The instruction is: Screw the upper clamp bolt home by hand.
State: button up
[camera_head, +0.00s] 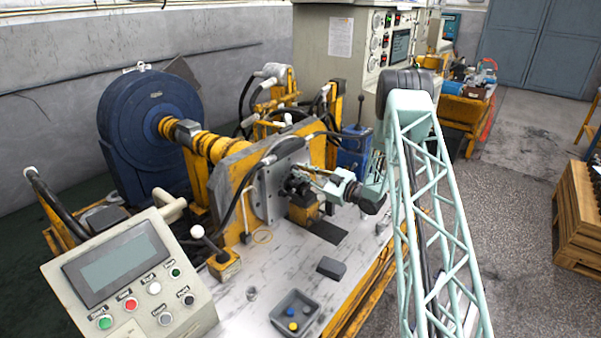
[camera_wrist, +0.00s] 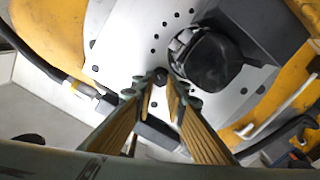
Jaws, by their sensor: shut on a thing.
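The bolt (camera_wrist: 160,74) shows in the wrist view as a small dark round end between my fingertips, in front of the light metal plate. My gripper (camera_wrist: 161,88) is shut on it, one ribbed finger on each side. I cannot tell how deep the bolt sits, as the fingers hide its shank. In the head view my gripper (camera_head: 300,182) reaches in from the right to the upright plate (camera_head: 268,197); the bolt is too small to make out there. The dark round motor body (camera_wrist: 208,62) is just right of my fingertips in the wrist view.
A black hose (camera_head: 240,190) arches in front of the plate. A grey tray (camera_head: 294,313) with small coloured parts and a dark block (camera_head: 331,268) lie on the light bench top. A control panel (camera_head: 130,275) stands at front left.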

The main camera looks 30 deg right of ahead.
jog(key=m, duration=0.6)
jog(key=shift+d, duration=0.15)
jog(key=shift+m+p, duration=0.35)
jog(key=shift+m, duration=2.25)
jog(key=o, duration=0.6)
jog(key=shift+d, duration=0.1)
jog(key=shift+c, duration=0.2)
jog(key=shift+s, duration=0.1)
jog(key=v, duration=1.1)
jog(key=shift+s+d, duration=0.2)
jog(key=shift+s, duration=0.1)
